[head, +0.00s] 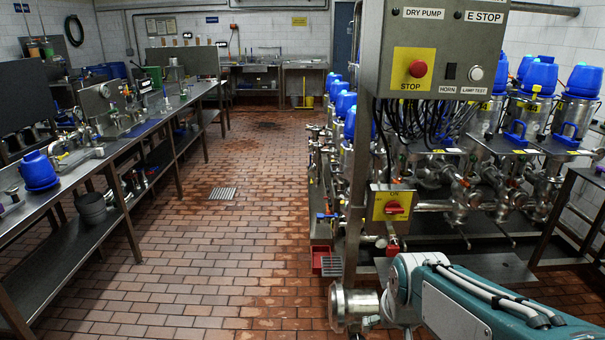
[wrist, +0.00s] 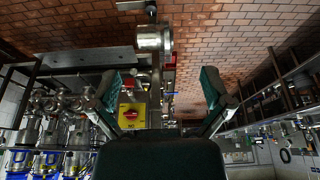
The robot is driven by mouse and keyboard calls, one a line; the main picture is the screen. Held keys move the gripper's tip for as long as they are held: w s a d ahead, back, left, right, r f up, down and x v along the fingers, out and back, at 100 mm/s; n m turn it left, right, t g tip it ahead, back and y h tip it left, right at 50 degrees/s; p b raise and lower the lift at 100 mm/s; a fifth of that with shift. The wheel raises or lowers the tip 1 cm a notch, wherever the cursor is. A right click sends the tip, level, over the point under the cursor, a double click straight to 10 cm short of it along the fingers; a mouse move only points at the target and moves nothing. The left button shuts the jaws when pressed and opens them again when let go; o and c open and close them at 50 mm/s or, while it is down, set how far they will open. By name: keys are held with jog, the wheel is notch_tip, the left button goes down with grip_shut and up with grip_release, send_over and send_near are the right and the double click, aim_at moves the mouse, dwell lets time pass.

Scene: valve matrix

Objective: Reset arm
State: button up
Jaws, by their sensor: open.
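My gripper (wrist: 160,92) shows in the wrist view with its two green-padded fingers spread wide apart. Nothing is between the fingers. The wrist picture is upside down, with the brick floor at the top. In the head view, my teal and white arm reaches in at the lower right, and my gripper cannot be made out there. A yellow plate with a red rotary switch (head: 394,206) stands on the post beyond the arm. The same switch (wrist: 131,117) shows near the left finger in the wrist view, apart from it as far as I can tell.
The valve matrix with blue-capped valves (head: 540,75) fills the right side. A control box (head: 438,55) with a red stop button hangs on the post. A steel flanged pipe (head: 351,305) is beside my arm. A long workbench (head: 150,125) lines the left. The brick aisle (head: 215,235) is clear.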

jog(key=s+r+t, duration=0.1)
jog(key=s+r, duration=0.5)
jog(key=s, duration=0.6)
jog(key=shift+d+t, duration=0.15)
jog(key=shift+t, duration=0.25)
dwell(0.4)
